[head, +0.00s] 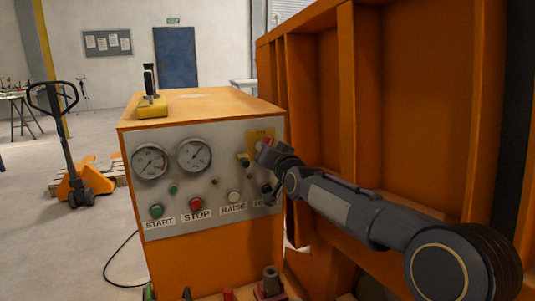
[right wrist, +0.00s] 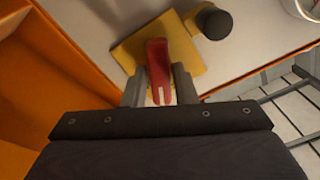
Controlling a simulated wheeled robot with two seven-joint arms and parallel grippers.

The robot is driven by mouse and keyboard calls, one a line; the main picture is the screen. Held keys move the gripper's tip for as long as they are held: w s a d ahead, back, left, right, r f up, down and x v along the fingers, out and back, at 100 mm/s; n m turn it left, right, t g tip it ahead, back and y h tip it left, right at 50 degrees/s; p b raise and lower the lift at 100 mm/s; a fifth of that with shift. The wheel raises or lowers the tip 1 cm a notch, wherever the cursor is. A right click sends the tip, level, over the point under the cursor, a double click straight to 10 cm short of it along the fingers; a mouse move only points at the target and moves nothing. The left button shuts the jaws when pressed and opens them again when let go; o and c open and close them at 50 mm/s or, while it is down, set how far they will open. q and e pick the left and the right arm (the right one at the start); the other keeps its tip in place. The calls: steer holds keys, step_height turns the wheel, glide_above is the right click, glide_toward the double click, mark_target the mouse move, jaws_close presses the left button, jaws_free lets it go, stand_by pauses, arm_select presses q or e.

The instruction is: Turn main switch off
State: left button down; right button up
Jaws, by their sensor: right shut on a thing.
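The main switch has a red handle (right wrist: 157,70) on a yellow plate (right wrist: 128,48), seen close in the right wrist view. In the head view the yellow plate (head: 256,137) is at the upper right of the grey control panel (head: 173,187), partly covered by my right gripper (head: 262,158). In the right wrist view my right gripper (right wrist: 159,88) has one finger on each side of the red handle and is shut on it. The handle's far end points up in that view. My left gripper is not in view.
The panel on the orange cabinet (head: 178,254) carries two gauges (head: 151,161) and labelled buttons, including a red STOP button (head: 196,203). A black knob (right wrist: 213,21) is close beside the switch. A tall orange ribbed wall (head: 420,100) stands right of the cabinet. A pallet jack (head: 77,185) is at left.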

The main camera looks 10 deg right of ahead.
steer(key=n+b, duration=0.1)
steer(key=n, duration=0.4)
steer(key=shift+f, duration=0.15)
steer(key=shift+n, duration=0.3)
stand_by(0.3)
steer(key=o, duration=0.9)
steer(key=shift+c, duration=0.2)
steer(key=s+d+b, duration=0.1)
steer(key=s, duration=0.6)
steer(key=shift+s+d+b, duration=0.25)
steer(key=shift+s+b, duration=0.05)
steer(key=shift+s, duration=0.05)
